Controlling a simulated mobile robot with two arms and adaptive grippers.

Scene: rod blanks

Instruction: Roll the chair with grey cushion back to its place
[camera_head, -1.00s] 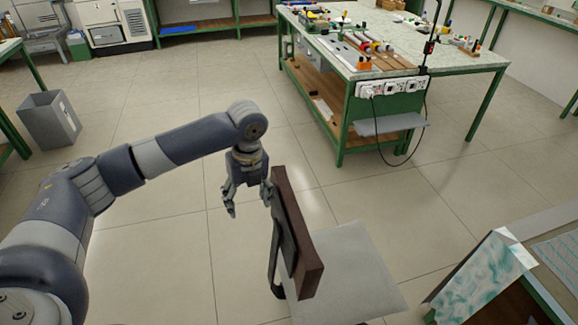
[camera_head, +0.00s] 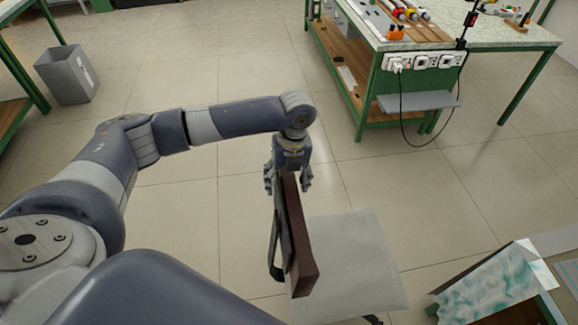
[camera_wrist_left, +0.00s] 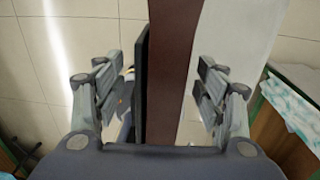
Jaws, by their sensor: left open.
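The chair has a pale grey cushion (camera_head: 355,262) and an upright dark red-brown backrest (camera_head: 297,245) with a black frame piece on its left side. My left gripper (camera_head: 288,184) is at the far upper end of the backrest, one finger on each side. In the left wrist view, the backrest (camera_wrist_left: 174,70) passes between the spread fingers of the left gripper (camera_wrist_left: 160,92), with gaps beside it. The cushion shows to the right there (camera_wrist_left: 232,50). The chair's lower parts are mostly hidden. My right gripper is out of view.
A green-framed workbench (camera_head: 372,100) with tools, sockets and a hanging cable stands behind and right of the chair. A table with teal-patterned sheets (camera_head: 495,288) is at the lower right. A grey bin (camera_head: 67,75) stands at far left. Tiled floor between is clear.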

